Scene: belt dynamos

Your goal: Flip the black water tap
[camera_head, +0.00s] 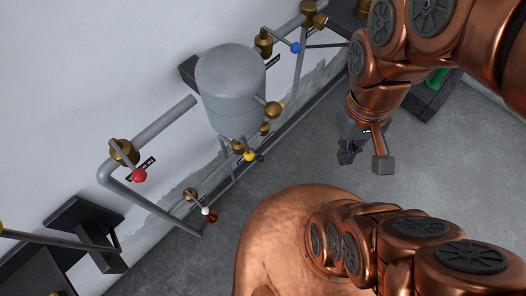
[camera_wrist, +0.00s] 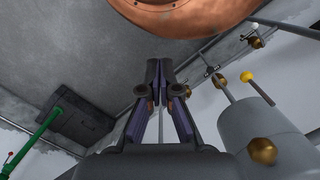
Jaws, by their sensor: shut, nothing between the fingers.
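I cannot clearly pick out a black-handled tap. Several brass valves with coloured ball handles show on the wall pipes in the head view: a red ball (camera_head: 139,175), a blue ball (camera_head: 295,48), a yellow ball (camera_head: 249,156) and a white ball (camera_head: 206,211). A small dark spot beside the yellow ball is too small to identify. My gripper (camera_head: 347,156) hangs over the floor, right of the grey tank and apart from the valves. In the wrist view my gripper (camera_wrist: 160,68) has its fingers together and empty.
The grey tank (camera_head: 231,85) stands by the wall among grey pipes (camera_head: 150,203); it also shows in the wrist view (camera_wrist: 250,122). A dark box (camera_wrist: 80,122) with a green pipe (camera_wrist: 43,135) is at left there. Open floor (camera_head: 300,165) lies below my gripper.

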